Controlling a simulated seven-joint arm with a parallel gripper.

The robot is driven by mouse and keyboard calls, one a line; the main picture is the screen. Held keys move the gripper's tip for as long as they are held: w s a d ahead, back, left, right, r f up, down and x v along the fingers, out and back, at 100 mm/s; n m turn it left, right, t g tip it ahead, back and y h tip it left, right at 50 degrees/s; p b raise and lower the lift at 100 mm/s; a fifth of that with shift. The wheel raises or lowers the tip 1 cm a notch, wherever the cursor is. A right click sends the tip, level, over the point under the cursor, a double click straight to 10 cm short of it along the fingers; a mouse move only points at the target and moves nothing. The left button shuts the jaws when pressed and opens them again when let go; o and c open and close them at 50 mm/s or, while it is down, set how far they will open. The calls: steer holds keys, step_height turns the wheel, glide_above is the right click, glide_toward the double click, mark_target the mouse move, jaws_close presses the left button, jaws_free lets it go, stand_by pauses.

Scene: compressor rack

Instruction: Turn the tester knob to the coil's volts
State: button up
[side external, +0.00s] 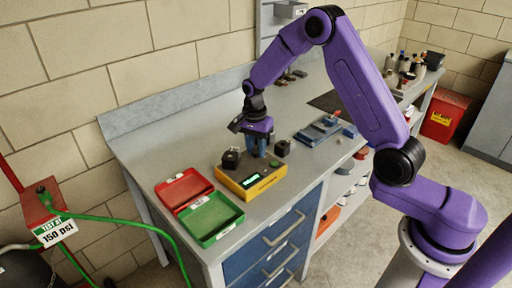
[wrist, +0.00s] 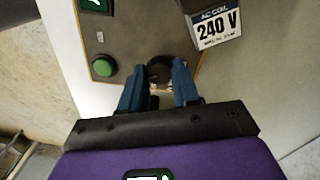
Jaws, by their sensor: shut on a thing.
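The tester (side external: 268,182) is a yellow box with a lit green display, near the front of the bench. Its grey face with yellow edges fills the upper part of the wrist view (wrist: 126,38). The dark round knob (wrist: 160,70) sits between the blue fingertips of my gripper (wrist: 160,83), which is shut on it from above. In the side view my gripper (side external: 256,150) points down onto the tester. A label reading "AC COIL 240 V" (wrist: 218,28) lies at the tester's right edge in the wrist view. The knob's pointer and scale cannot be made out.
Black blocks stand left (side external: 231,159) and right (side external: 283,148) of my gripper. A green button (wrist: 103,66) is left of the knob. A red tray (side external: 183,188) and a green tray (side external: 213,219) lie left of the tester. A blue-grey device (side external: 322,131) lies to the right.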

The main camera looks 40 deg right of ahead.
mark_target(254, 150)
steer(key=o, duration=1)
steer(key=shift+o, duration=0.2)
step_height(254, 150, up, 18)
steer(key=shift+w+f, duration=0.25)
steer(key=shift+w, duration=0.1)
steer(key=shift+a, duration=0.15)
